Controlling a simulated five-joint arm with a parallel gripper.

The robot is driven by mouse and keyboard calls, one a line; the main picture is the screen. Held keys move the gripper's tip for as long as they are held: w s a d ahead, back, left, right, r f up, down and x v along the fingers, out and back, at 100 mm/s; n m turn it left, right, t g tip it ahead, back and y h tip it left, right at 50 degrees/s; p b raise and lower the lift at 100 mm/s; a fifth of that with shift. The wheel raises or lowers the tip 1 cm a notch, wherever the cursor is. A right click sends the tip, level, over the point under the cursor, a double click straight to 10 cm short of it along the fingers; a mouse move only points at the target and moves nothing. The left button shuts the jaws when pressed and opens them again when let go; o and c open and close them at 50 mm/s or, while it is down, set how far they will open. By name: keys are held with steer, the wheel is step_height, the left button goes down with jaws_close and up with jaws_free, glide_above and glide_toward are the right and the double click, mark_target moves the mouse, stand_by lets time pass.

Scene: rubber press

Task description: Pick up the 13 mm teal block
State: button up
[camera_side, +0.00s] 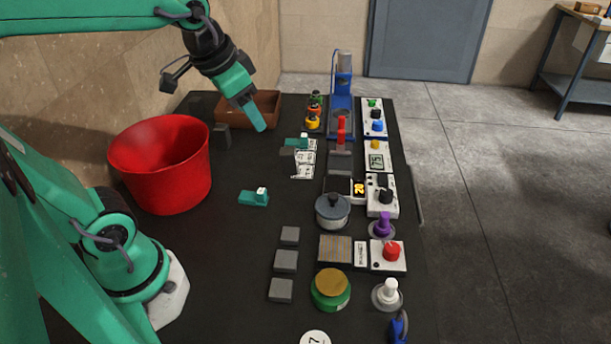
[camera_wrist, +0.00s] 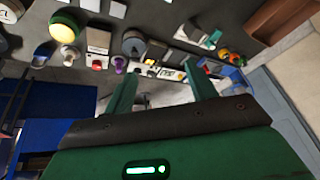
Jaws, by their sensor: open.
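Two small teal blocks lie on the black table in the side view. One teal block (camera_side: 254,198) with a white piece on top sits alone mid-table, right of the red bucket. The other teal block (camera_side: 296,142) lies farther back, beside the white printed cards; a teal block also shows in the wrist view (camera_wrist: 212,39). Any size markings are too small to read, so I cannot tell which is 13 mm. My gripper (camera_side: 252,112) is raised above the back of the table, near the brown tray, apart from both blocks. Its two fingers are spread and empty in the wrist view (camera_wrist: 162,85).
The red bucket (camera_side: 160,165) stands left, the brown tray (camera_side: 262,108) at the back. White printed cards (camera_side: 304,166) lie beside the far block. A blue press (camera_side: 342,95), a pot (camera_side: 332,212) and controls line the right. Grey blocks (camera_side: 286,261) lie in front.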

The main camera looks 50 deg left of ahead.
steer(key=w+a+m+g, duration=0.1)
steer(key=w+a+m, duration=0.15)
steer(key=w, duration=0.65)
steer(key=m+g, duration=0.4)
steer(key=m, duration=0.1)
glide_above(303, 143)
steer(key=a, duration=0.1)
steer(key=shift+n, duration=0.25)
step_height(303, 143, down, 18)
steer(key=shift+w+f, duration=0.1)
steer(key=shift+f, duration=0.05)
steer(key=shift+w+a+f, duration=0.1)
steer(key=shift+a+f, duration=0.05)
steer(key=shift+f, duration=1.35)
steer(key=shift+f, duration=2.6)
